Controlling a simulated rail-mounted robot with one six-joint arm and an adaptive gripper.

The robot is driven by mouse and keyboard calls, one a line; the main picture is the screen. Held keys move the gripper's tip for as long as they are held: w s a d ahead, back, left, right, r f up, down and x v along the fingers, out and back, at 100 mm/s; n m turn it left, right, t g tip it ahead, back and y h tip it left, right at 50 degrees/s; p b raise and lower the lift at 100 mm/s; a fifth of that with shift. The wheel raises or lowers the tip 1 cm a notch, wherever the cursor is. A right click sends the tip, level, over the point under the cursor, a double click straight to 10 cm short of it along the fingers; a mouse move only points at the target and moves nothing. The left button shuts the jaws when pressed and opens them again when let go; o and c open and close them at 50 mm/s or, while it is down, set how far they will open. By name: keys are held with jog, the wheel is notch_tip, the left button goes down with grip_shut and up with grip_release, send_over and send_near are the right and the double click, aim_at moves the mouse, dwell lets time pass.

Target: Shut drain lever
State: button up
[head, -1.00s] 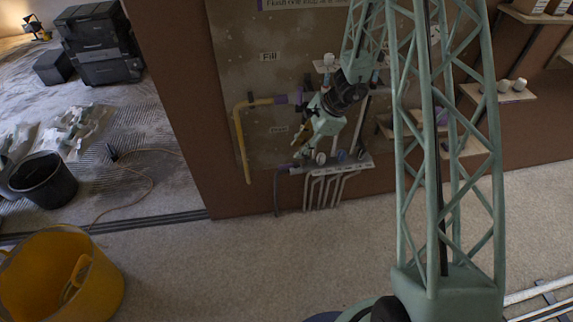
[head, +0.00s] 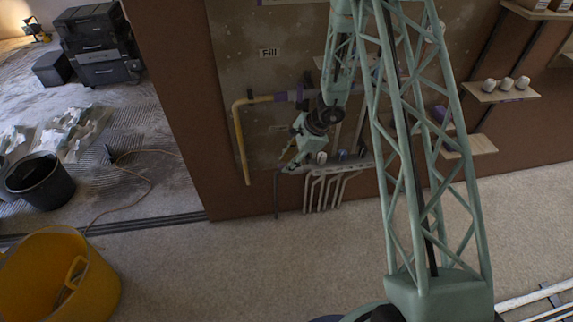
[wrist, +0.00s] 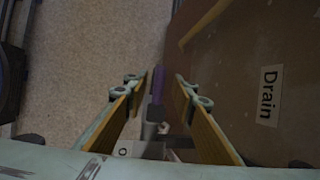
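The sign reading Drain (wrist: 268,95) is on the brown board at the right of the wrist view. A purple, lever-like handle (wrist: 157,85) stands between my fingertips there, above a greyish fitting (wrist: 155,130). I take it for the drain lever; its setting is hard to read. My gripper (wrist: 160,80) is open, its two yellow-lined fingers on either side of the purple handle with gaps visible. In the head view my gripper (head: 284,164) is low at the board, near the left end of the grey bottom pipe, and hides the lever.
The Fill sign (head: 268,52) is higher on the board, above a yellow pipe (head: 239,140) with a purple section. Several thin grey pipes (head: 330,190) hang below the bottom pipe. Shelves with white cups (head: 506,84) are at right. A yellow bucket (head: 100,285) stands on the open floor.

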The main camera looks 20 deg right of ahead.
jog(key=shift+a+f, duration=0.1)
jog(key=shift+f, duration=0.2)
jog(key=shift+c, duration=0.7)
grip_shut()
